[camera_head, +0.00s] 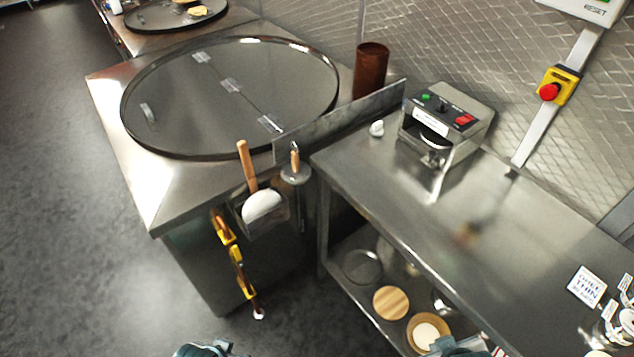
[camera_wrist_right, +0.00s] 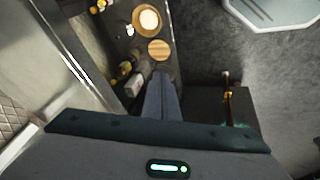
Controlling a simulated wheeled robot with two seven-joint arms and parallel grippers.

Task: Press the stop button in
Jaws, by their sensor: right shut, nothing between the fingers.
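The stop button (camera_head: 549,91) is a red round head on a yellow box, fixed to a pale conduit on the quilted metal wall, at the upper right of the head view. It stands out from its box; how far its head sits in is too small to tell. My right gripper (camera_wrist_right: 161,78) is shut and empty in the right wrist view, its fingers pointing toward the lower shelf and floor, far from the button. Only teal parts of my arms show at the bottom edge of the head view. My left gripper's fingers are hidden.
A steel table (camera_head: 470,220) with a lower shelf stands below the button. A metal machine (camera_head: 446,125) with red and green switches sits on it. A large round-lidded counter (camera_head: 240,95) is at left. A white RESET box (camera_head: 590,10) is above the button.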

